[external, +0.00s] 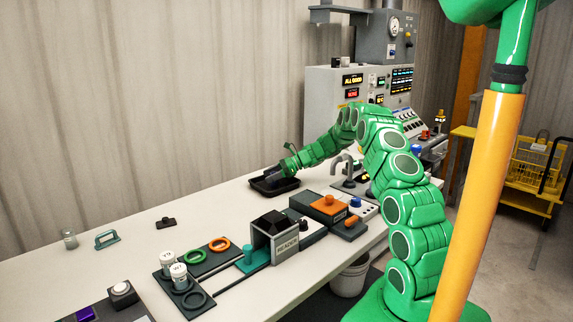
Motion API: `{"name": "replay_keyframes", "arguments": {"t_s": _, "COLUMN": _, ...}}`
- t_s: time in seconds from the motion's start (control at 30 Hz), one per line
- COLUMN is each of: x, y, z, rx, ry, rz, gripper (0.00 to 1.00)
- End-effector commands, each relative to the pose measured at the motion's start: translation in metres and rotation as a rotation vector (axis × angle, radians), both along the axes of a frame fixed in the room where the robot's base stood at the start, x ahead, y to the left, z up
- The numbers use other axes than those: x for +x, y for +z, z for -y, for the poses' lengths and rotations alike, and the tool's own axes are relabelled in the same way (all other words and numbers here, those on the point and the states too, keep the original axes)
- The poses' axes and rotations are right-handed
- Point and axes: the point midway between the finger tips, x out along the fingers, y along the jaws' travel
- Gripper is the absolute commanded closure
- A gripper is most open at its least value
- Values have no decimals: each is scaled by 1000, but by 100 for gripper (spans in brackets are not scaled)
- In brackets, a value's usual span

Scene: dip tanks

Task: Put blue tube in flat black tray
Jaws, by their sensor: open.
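The flat black tray (258,188) lies on the white table near its back edge, at the middle of the external view. My green arm reaches down from the right, and my gripper (272,179) is low over the tray. My gripper is open; its fingertips are small and dark against the tray. I cannot make out a blue tube, either in the tray or at my gripper; my gripper and the tray wall hide part of the inside.
A reader box (275,238) and an orange-topped block (327,206) stand in front of the tray. White jars (179,277) and rings (218,244) are at the lower left. A control cabinet (340,82) stands behind. The table left of the tray is mostly clear.

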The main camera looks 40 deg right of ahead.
Motion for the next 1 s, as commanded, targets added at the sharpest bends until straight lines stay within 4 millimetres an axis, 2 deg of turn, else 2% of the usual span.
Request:
{"name": "replay_keyframes", "arguments": {"t_s": 0.6, "x": -51, "y": 39, "z": 78, "rx": -2, "ry": -2, "rz": 3, "gripper": 33}}
{"name": "replay_keyframes", "arguments": {"t_s": 0.8, "x": -59, "y": 45, "z": 90, "rx": -1, "ry": -1, "rz": 1, "gripper": 33}}
{"name": "replay_keyframes", "arguments": {"t_s": 1.0, "x": -61, "y": 46, "z": 91, "rx": -2, "ry": 2, "rz": 1, "gripper": 33}}
